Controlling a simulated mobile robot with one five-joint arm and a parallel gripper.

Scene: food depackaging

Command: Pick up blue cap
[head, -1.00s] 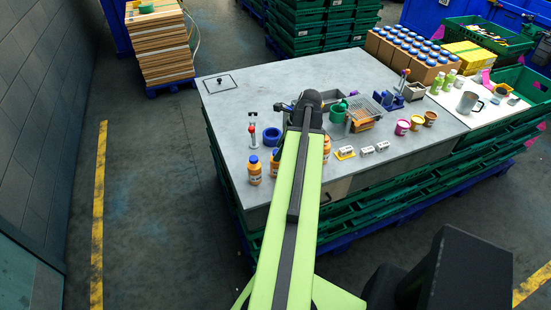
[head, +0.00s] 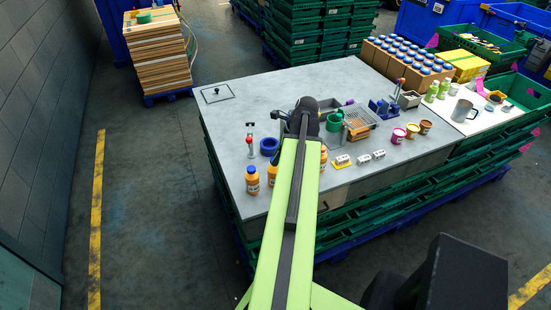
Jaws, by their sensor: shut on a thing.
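My gripper (head: 304,118) is over the middle of the grey table, at the end of my green arm. The dark wrist hides its fingers and whatever they hold. An orange bottle with a blue cap (head: 252,169) stands upright near the table's front left. A second orange bottle (head: 272,175) stands just right of it, close to my arm. Another orange bottle (head: 323,158) shows partly at the right side of the arm; I cannot see a cap on it.
A blue ring (head: 269,146) and a red-and-grey tool (head: 250,138) lie left of the arm. A green mug (head: 334,122), a wire basket (head: 357,115) and small coloured tubs (head: 398,135) stand right.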

